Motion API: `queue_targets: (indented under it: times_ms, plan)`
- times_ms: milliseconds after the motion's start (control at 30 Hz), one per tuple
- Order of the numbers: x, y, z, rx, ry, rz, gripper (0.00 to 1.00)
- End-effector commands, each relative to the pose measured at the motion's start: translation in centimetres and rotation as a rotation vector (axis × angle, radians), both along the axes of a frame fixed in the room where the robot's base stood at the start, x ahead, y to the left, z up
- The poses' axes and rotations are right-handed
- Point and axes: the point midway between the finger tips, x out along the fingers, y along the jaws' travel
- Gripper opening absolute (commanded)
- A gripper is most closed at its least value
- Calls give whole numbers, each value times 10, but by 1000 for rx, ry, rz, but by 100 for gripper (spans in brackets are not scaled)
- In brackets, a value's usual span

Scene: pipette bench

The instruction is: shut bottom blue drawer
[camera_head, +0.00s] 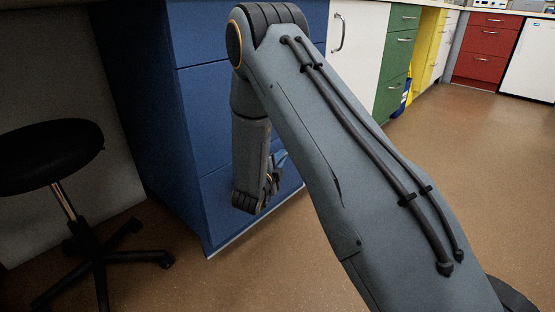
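The blue drawer cabinet (195,115) stands left of centre, with stacked drawer fronts. Its bottom blue drawer (222,215) is the lowest front, near the floor. The visible left part of that front looks about flush with the front above; a small gap cannot be ruled out. My wrist hangs down in front of it and hides its middle. My gripper (274,172) is mostly hidden behind the wrist, low and close to the drawer front. I cannot tell whether it touches the front or whether its fingers are open. No bottom handle is clearly visible.
A black stool (55,155) with a wheeled base stands left of the cabinet. A white cabinet (355,40), green drawers (397,60), yellow units (427,45) and red drawers (487,48) line the back. The brown floor (470,160) at right is clear.

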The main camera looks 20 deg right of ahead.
Motion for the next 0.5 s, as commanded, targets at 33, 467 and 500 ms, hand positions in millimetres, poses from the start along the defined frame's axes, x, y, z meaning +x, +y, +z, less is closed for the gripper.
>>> queue_targets:
  times_ms: [33,467,500]
  plan:
    - [4,4,1,3,-4,11,16]
    - [-1,4,2,2,-3,5,28]
    - [-4,7,2,1,-2,6,28]
